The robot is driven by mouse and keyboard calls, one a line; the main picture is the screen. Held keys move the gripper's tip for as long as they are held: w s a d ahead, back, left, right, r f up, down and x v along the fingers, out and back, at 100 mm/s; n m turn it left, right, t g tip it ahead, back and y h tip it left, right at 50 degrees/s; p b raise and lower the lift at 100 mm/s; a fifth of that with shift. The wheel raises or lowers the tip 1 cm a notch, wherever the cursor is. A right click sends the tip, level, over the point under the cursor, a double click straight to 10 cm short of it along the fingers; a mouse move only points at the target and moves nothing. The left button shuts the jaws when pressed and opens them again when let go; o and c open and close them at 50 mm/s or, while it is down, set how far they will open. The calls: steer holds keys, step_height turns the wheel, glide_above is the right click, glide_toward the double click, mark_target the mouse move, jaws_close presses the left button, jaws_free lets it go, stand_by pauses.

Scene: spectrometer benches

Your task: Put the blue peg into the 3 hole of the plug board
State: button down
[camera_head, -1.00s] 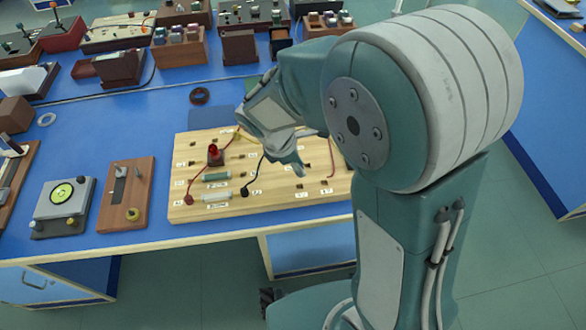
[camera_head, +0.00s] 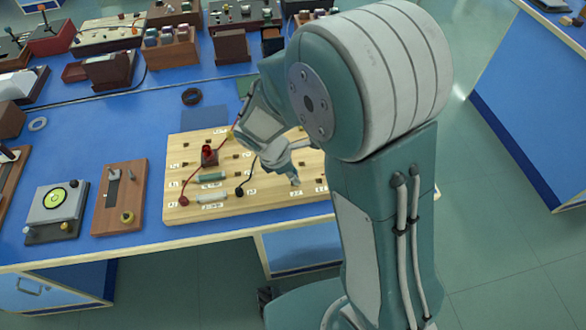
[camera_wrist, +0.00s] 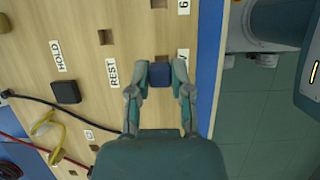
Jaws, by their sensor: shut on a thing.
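The plug board (camera_head: 228,210) is a light wooden panel with square holes and small labels, lying on the blue bench. It also fills the left of the wrist view (camera_wrist: 90,25). My gripper (camera_wrist: 162,72) is shut on the blue peg (camera_wrist: 160,75), whose square blue top shows between the fingertips. The peg is over the board near its edge, beside a dark hole (camera_wrist: 168,60). A label by the right finger is partly covered, so I cannot read its number. In the head view my gripper (camera_head: 294,182) is over the board's front right part; the peg cannot be made out there.
A black plug (camera_wrist: 66,92) with a black cable sits by the HOLD label (camera_wrist: 57,56). Red and yellow leads cross the board. A red-topped block (camera_head: 208,156) stands on it. A wooden switch base (camera_head: 120,198) lies left of the board. Floor shows beyond the bench edge.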

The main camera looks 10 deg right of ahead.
steer(key=shift+f, duration=1.15)
steer(key=shift+c, duration=2.3)
jaws_free()
steer(key=v, duration=1.2)
